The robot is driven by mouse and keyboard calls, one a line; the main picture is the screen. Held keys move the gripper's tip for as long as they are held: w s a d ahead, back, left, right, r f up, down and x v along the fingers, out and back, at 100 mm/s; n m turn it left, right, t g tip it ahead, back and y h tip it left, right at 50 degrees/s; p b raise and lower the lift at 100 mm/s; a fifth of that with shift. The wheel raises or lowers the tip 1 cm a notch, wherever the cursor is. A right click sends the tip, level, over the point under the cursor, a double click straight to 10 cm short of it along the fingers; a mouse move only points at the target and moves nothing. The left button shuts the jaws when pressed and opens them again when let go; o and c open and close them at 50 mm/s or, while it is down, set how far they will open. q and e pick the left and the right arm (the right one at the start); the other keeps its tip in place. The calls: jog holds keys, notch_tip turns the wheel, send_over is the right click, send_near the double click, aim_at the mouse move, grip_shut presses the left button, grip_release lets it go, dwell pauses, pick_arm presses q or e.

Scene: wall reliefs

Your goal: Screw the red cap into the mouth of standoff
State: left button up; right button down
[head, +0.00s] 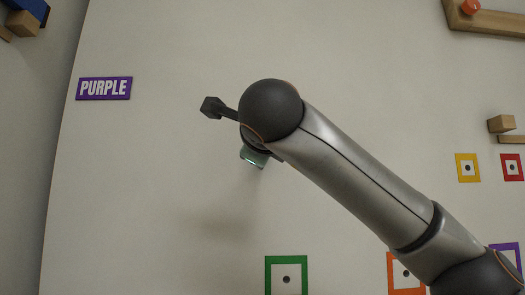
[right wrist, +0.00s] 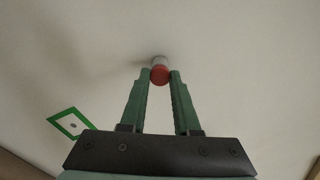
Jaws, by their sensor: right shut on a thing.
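In the right wrist view, my right gripper (right wrist: 160,76) has its two green fingers shut on the red cap (right wrist: 160,73). A short pale grey cylinder, apparently the standoff (right wrist: 158,60), shows just beyond the cap against the wall. The cap overlaps the cylinder in the picture, and I cannot tell how far it is seated in the mouth. In the head view, my right arm comes in from the right and hides the fingertips, cap and standoff. My left gripper is not in view.
The pale wall carries a PURPLE sign (head: 104,88) and square frames in green (head: 286,258), orange (head: 393,271), yellow (head: 458,168) and red (head: 504,167). Wooden parts (head: 490,20) jut out at the upper right.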

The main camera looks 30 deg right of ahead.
jog(key=c, duration=0.6)
grip_release()
jog(key=shift+o, duration=0.2)
jog(key=b+v, duration=0.1)
jog(key=v, duration=1.1)
jog(key=shift+b, duration=0.3)
jog(key=shift+s+a+f, duration=0.1)
jog(key=shift+s, duration=0.05)
